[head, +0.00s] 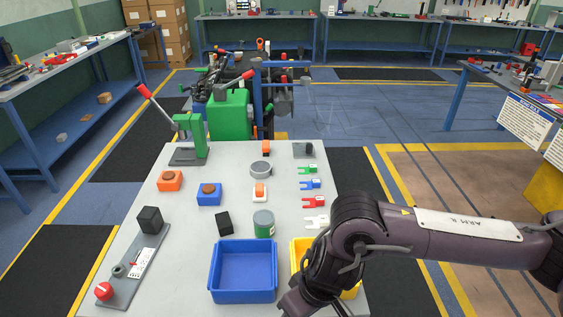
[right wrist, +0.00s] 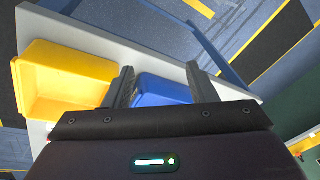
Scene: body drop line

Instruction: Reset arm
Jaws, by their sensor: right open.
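My right arm (head: 440,244) comes in from the right of the head view and reaches over the front right corner of the grey table (head: 135,265). My right gripper (right wrist: 160,76) is open in the right wrist view, with nothing between its fingers. It is over the bins, with the blue bin (right wrist: 165,92) showing between the fingers and the yellow bin (right wrist: 62,75) to the left. In the head view the gripper's fingers are out of sight below the arm. My left arm and gripper are not in view.
The blue bin (head: 243,292) looks empty; my arm partly covers the yellow bin (head: 298,252). Behind them stand a green-labelled can (head: 263,224), a black block (head: 224,223) and several coloured forks (head: 312,184). A green lever press (head: 190,140) stands at the back left.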

